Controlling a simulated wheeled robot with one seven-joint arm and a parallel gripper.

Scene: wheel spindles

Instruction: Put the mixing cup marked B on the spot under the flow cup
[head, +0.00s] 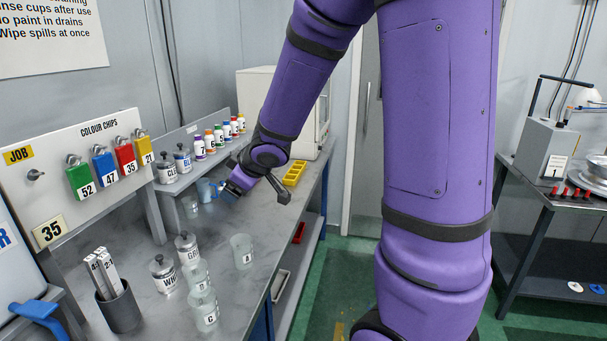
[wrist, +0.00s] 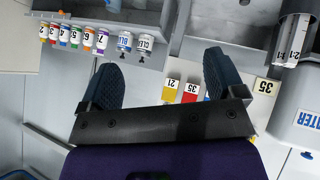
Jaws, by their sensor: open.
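Three clear mixing cups stand on the grey bench in the head view. Cup A (head: 241,251) is on the right, cup C (head: 205,315) is nearest the front, and the middle cup (head: 199,279) carries a mark that looks like B. My gripper (head: 224,190) is over the back of the bench, well apart from the cups. In the wrist view my gripper (wrist: 162,72) is open with nothing between its fingers. A light blue item (head: 204,190) shows beside my gripper; I cannot tell whether it is the flow cup. The spot under the flow cup cannot be made out.
White (head: 163,273) and grey (head: 187,248) paint tins stand left of the cups. A dark pot of mixing sticks (head: 119,308) is at the front left. Small bottles (head: 219,135) line the back shelf. A yellow tray (head: 294,173) lies near the bench's right edge.

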